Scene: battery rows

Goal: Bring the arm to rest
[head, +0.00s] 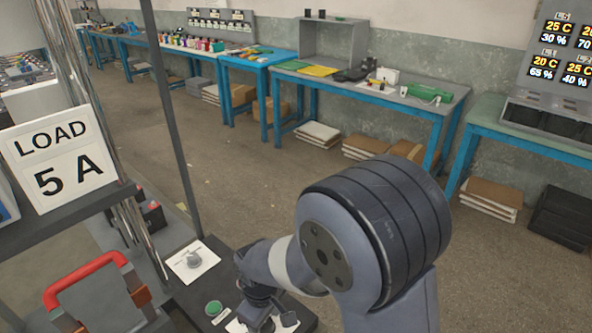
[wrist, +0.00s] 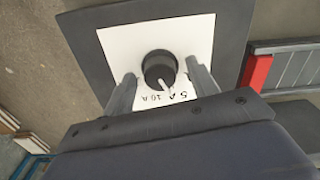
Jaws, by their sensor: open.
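My gripper (wrist: 160,69) is open, with one finger on each side of a dark round knob (wrist: 158,62) in the wrist view. The knob sits on a white plate (wrist: 197,32) marked 5 A and 10 A. Its pale pointer aims toward the lettering; which mark it is on I cannot tell. Whether the fingers touch the knob is unclear. In the head view my arm reaches down at the lower middle, and my gripper (head: 268,314) is low over the dark panel, partly hiding what lies beneath it.
On the panel (head: 193,296) are a green button (head: 213,308) and a grey knob (head: 193,260) on another white plate. A LOAD 5 A sign (head: 60,158), metal posts and a red handle (head: 85,278) stand at left. Blue-legged benches line the wall; open floor lies between.

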